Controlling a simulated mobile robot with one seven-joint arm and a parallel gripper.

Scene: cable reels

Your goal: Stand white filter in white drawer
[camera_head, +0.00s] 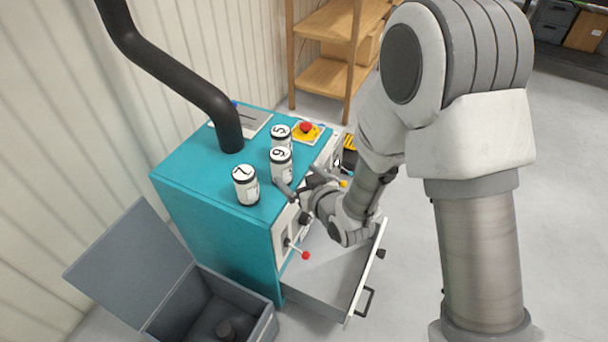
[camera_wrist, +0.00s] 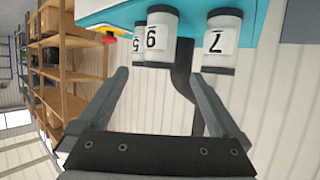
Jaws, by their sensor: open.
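Three white filters with dark rims stand on top of the teal machine. My gripper (camera_head: 304,183) is open and empty at the machine's front top edge, near the 6-or-9 filter. Its fingers (camera_wrist: 160,82) spread below the filters in the wrist view.
The teal machine (camera_head: 213,203) carries a black pipe (camera_head: 180,75) and a red button (camera_head: 306,127). A red-tipped lever (camera_head: 305,255) sticks out above the drawer. An open grey bin (camera_head: 262,329) holds a dark object. Wooden shelves (camera_head: 330,75) stand behind.

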